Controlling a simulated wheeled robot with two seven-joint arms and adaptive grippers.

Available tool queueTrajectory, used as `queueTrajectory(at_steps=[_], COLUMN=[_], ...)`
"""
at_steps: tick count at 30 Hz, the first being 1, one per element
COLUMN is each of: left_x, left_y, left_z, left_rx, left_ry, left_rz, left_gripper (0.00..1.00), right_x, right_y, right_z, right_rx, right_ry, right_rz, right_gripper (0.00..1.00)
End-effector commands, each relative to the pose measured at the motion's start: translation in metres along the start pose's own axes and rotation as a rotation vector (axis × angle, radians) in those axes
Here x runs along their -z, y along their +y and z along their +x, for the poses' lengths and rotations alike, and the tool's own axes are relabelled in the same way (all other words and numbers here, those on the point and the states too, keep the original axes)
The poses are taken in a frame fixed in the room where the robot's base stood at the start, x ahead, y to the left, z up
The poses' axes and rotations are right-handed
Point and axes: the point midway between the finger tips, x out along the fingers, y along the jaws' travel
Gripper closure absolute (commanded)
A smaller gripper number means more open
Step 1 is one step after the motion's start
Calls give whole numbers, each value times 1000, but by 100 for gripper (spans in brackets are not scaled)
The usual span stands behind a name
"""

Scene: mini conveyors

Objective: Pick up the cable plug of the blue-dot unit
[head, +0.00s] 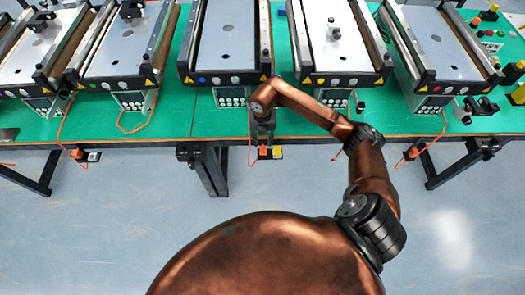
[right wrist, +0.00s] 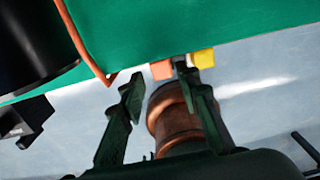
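The blue-dot unit (head: 227,40) is the middle conveyor in the head view, with a blue dot at the left of its front panel. Below the bench edge in front of it, an orange plug (head: 264,151) sits beside a yellow block (head: 277,151). My right gripper (head: 262,132) points down just above the plug. In the right wrist view its fingers (right wrist: 159,76) are open, and the orange plug (right wrist: 160,70) shows beyond the tips, near the right-hand finger, which partly hides it. An orange cable (right wrist: 84,42) hangs at the left. My left gripper is not in view.
Similar conveyors stand on both sides on the green bench (head: 176,118). Other orange plugs hang at the bench front, one at left (head: 77,153) and one at right (head: 412,152). A dark bench leg (head: 212,170) stands left of my gripper. The floor in front is clear.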

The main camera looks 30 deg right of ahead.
Motion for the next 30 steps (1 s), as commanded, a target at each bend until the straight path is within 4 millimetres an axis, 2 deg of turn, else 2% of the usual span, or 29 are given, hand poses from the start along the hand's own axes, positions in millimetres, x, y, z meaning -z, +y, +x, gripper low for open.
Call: queueTrajectory(at_steps=[1,7,15,23,30], left_x=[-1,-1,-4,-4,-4], left_y=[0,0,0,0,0], left_z=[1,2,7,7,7], left_rx=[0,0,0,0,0], left_ry=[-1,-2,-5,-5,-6], left_rz=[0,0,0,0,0], left_gripper=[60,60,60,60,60], right_x=[1,3,5,4,4], right_y=[0,0,0,0,0], right_z=[7,23,61,63,63], right_rx=[0,-3,-5,-5,-5], right_ry=[4,4,4,1,1], right_rz=[-1,-1,-1,-3,-3], right_gripper=[70,70,70,70,87])
